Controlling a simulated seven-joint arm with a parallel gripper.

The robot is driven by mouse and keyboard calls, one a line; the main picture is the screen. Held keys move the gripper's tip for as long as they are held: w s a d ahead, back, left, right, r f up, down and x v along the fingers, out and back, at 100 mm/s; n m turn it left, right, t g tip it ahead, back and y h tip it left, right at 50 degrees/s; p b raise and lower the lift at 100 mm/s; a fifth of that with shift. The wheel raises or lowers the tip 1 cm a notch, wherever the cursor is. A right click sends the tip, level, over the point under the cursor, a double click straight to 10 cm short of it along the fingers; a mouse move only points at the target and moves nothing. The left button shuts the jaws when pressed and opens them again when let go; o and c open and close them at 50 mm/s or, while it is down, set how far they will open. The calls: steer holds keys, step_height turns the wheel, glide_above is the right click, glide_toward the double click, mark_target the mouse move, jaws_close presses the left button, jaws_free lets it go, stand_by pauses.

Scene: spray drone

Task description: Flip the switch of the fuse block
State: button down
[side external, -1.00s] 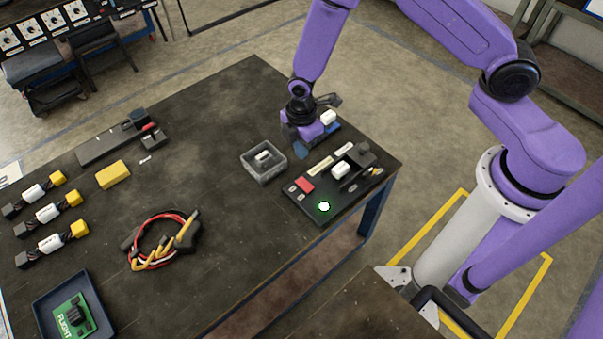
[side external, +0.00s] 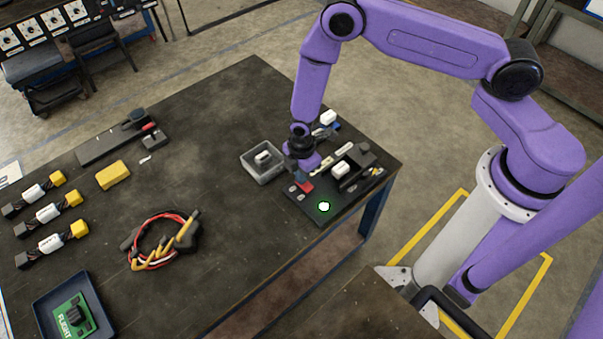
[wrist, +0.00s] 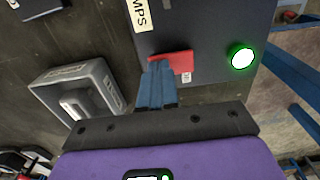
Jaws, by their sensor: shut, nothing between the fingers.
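The fuse block looks to be the dark panel (side external: 335,207) near the table's right corner. It has a red switch (side external: 305,187) at its left end and a lamp (side external: 324,206) glowing white with a green ring. My gripper (side external: 301,184) is shut and empty, pointing down at the red switch and partly covering it. In the wrist view my blue fingertips (wrist: 158,70) overlap the near edge of the red switch (wrist: 178,62). Whether they touch it I cannot tell. The lit lamp (wrist: 242,57) is to the right.
A grey open box (side external: 262,165) with a white part inside stands just left of the panel. Another dark panel (side external: 110,145), a yellow block (side external: 113,175) and a cable bundle (side external: 160,243) lie further left.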

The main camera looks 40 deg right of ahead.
steer(key=shift+w+f, duration=0.1)
steer(key=shift+f, duration=0.05)
stand_by(0.3)
steer(key=shift+s+d, duration=0.1)
steer(key=shift+s, duration=0.1)
steer(key=shift+s+r, duration=0.3)
steer(key=shift+s, duration=0.3)
step_height(320, 180, up, 14)
steer(key=w, duration=0.2)
steer(key=shift+w, duration=0.35)
steer(key=shift+f, duration=0.1)
stand_by(0.3)
